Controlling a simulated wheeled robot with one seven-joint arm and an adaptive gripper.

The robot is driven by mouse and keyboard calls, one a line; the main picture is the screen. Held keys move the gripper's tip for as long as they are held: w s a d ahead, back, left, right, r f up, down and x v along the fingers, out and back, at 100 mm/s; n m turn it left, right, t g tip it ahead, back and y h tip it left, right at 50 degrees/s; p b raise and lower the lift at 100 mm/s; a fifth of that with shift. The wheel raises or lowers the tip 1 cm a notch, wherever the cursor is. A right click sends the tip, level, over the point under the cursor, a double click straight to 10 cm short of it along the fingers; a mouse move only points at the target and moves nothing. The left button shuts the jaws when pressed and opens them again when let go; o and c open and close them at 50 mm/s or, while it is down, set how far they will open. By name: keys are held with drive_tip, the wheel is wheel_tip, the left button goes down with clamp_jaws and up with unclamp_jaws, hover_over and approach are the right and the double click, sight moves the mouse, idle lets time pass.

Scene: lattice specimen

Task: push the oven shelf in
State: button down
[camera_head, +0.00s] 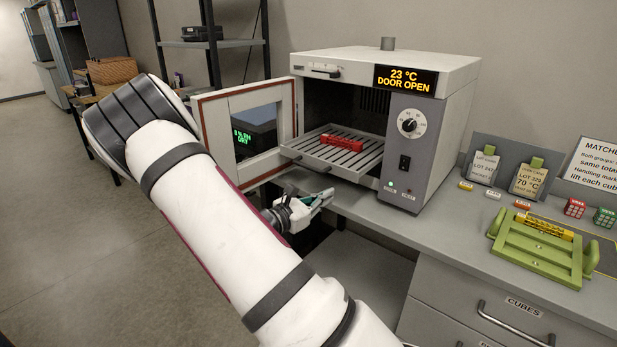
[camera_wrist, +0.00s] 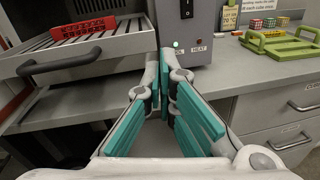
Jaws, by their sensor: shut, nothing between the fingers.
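The oven (camera_head: 455,120) stands on the bench with its door (camera_head: 222,110) swung open to the left. Its display reads 23 °C, DOOR OPEN. The slatted oven shelf (camera_head: 335,152) sticks partly out of the opening and carries a red lattice piece (camera_head: 342,142). The shelf's dark front handle (camera_wrist: 85,62) shows at upper left in the wrist view. My gripper (camera_head: 325,197) is below and in front of the shelf's front right, apart from it. Its teal-padded fingers, also in the wrist view (camera_wrist: 168,75), are shut and empty, pointing toward the oven's control panel.
A green tray with handles (camera_head: 535,252) holding a yellow piece sits on the bench at right. Small red and green cubes (camera_head: 574,208) and lot cards (camera_head: 528,178) stand behind it. Drawers (camera_head: 510,310) are under the bench. The open door borders the shelf's left side.

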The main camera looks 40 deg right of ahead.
sight(373, 152)
drive_tip(key=w+a+n+t, duration=0.2)
drive_tip(key=w+n, duration=0.1)
drive_tip(key=w, duration=0.1)
drive_tip(key=d, duration=0.9)
drive_tip(key=w+d, duration=0.1)
drive_tip(key=d, duration=0.3)
drive_tip(key=shift+d+p, duration=0.25)
drive_tip(key=shift+p, duration=0.1)
drive_tip(key=shift+s, duration=0.1)
drive_tip(key=shift+d, duration=0.55)
drive_tip(key=d+b, duration=0.1)
drive_tip(key=d, duration=0.5)
drive_tip(key=w+d+b, duration=0.1)
drive_tip(key=d, duration=0.6)
drive_tip(key=w+d, duration=0.1)
drive_tip(key=d, duration=0.5)
drive_tip(key=shift+d+f+b, duration=0.1)
drive_tip(key=shift+d+b, duration=0.15)
drive_tip(key=shift+b, duration=0.15)
drive_tip(key=shift+w+d, duration=0.1)
drive_tip(key=shift+d, duration=0.35)
drive_tip(key=shift+d+r, duration=0.1)
drive_tip(key=shift+r, duration=0.1)
